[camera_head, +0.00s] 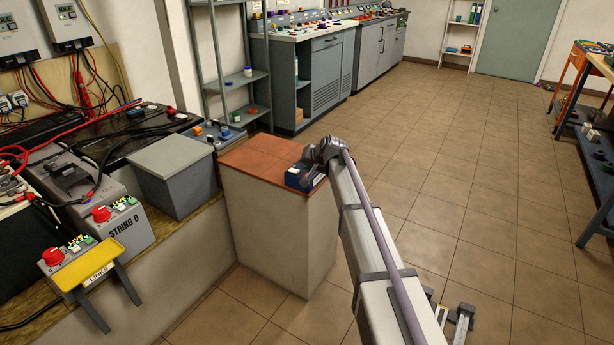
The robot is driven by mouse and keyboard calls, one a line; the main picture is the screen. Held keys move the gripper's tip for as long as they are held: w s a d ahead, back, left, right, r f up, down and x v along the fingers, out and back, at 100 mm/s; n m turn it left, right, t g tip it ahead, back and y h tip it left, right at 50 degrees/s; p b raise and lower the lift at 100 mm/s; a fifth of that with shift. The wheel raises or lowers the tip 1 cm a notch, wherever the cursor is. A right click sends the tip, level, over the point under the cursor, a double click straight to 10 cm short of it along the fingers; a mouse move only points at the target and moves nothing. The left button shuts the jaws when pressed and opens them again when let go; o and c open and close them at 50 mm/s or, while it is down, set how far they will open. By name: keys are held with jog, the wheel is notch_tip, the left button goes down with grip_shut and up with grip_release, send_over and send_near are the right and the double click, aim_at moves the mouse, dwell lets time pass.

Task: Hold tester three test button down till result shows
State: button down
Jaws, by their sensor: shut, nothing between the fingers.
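A small dark blue box (293,179), which looks like a tester, sits on the red-brown top of a pale pedestal, near its right edge. Its number, its test button and any result display cannot be made out. My gripper (313,160) is at the far end of my arm, right at the upper side of this box. It is shut with nothing held. My wrist hides part of the box, and I cannot tell whether the fingertips touch a button.
The pedestal top (252,156) is otherwise clear. Tiled floor (460,200) is open on the right.

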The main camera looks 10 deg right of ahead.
jog(key=shift+f, duration=0.15)
dwell(0.7)
jog(key=shift+f+b, duration=0.3)
jog(key=shift+b, duration=0.15)
jog(key=shift+f+b, duration=0.35)
jog(key=shift+r, duration=0.1)
dwell(2.2)
jog(key=shift+r+p, duration=0.7)
jog(key=shift+p, duration=0.1)
notch_tip(320, 180, up, 5)
jog(key=p, duration=0.5)
jog(key=shift+r, duration=0.1)
